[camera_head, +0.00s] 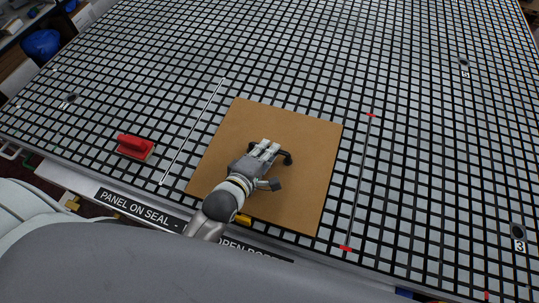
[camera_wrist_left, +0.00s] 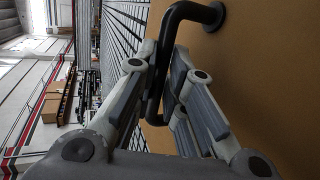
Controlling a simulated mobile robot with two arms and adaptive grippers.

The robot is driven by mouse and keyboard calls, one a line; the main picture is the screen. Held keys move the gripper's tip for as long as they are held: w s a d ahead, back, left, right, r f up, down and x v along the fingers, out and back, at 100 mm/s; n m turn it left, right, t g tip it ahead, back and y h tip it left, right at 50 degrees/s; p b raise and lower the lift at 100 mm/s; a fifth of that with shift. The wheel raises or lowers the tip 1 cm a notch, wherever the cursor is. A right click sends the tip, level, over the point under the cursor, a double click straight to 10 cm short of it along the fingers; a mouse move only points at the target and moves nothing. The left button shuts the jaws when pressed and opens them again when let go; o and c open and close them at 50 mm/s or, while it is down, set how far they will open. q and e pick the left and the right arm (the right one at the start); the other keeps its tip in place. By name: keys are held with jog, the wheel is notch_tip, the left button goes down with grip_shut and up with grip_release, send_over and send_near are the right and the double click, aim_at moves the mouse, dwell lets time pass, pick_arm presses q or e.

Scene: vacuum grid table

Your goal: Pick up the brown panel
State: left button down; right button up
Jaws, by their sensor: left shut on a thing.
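The brown panel (camera_head: 306,193) is a flat square board lying on the grid table, turned a little in the head view. A dark bent handle (camera_head: 287,157) stands on it near its middle. My left gripper (camera_head: 265,149) is over the panel, its fingers shut on the handle. The left wrist view shows the handle (camera_wrist_left: 190,10) between the two fingers, with the panel (camera_wrist_left: 270,70) behind it. Whether the panel touches the table all round cannot be told. My right gripper is not in view.
The grid table (camera_head: 440,130) spreads wide and mostly clear around the panel. A red block-like tool (camera_head: 135,146) lies to the left, beside a thin white rod (camera_head: 192,131). A dark strip with red ends (camera_head: 359,180) lies to the right. Labels (camera_head: 140,208) run along the near edge.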

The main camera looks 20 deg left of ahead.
pick_arm(q)
jog(key=shift+w+r, duration=0.1)
jog(key=shift+r, duration=0.1)
